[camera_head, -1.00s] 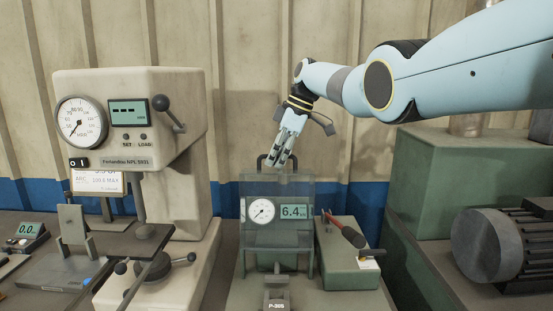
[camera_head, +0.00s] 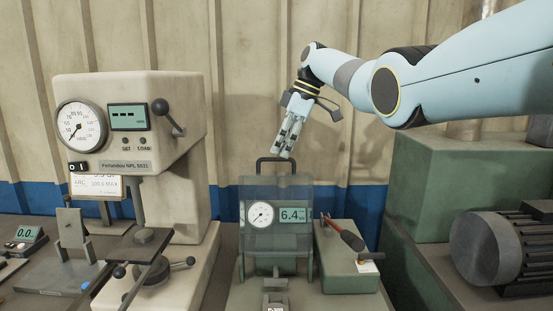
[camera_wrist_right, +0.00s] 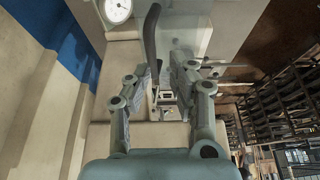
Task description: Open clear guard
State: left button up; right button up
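The clear guard (camera_head: 256,239) is a see-through panel standing upright in front of a round gauge and a 6.4 display on the green tester. A dark arched handle (camera_head: 260,168) rises from its top edge. My right gripper (camera_head: 282,156) points down, its fingertips at or just above the handle's top bar in the head view. In the right wrist view, the fingers of my right gripper (camera_wrist_right: 162,78) stand apart with a gap between them. The dark handle (camera_wrist_right: 150,40) shows beyond the fingertips, and I cannot tell whether they touch. My left gripper is not in view.
A beige hardness tester (camera_head: 135,135) with levers stands left of the guard. A green box (camera_head: 345,278) with a red-handled tool (camera_head: 349,236) is right of it. A dark motor (camera_head: 485,248) and a large green block (camera_head: 435,185) stand farther right. A ribbed wall is behind.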

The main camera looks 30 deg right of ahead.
jog(key=v, duration=0.7)
jog(key=shift+d+r, duration=0.15)
jog(key=shift+r, duration=0.2)
jog(key=shift+s+f, duration=0.1)
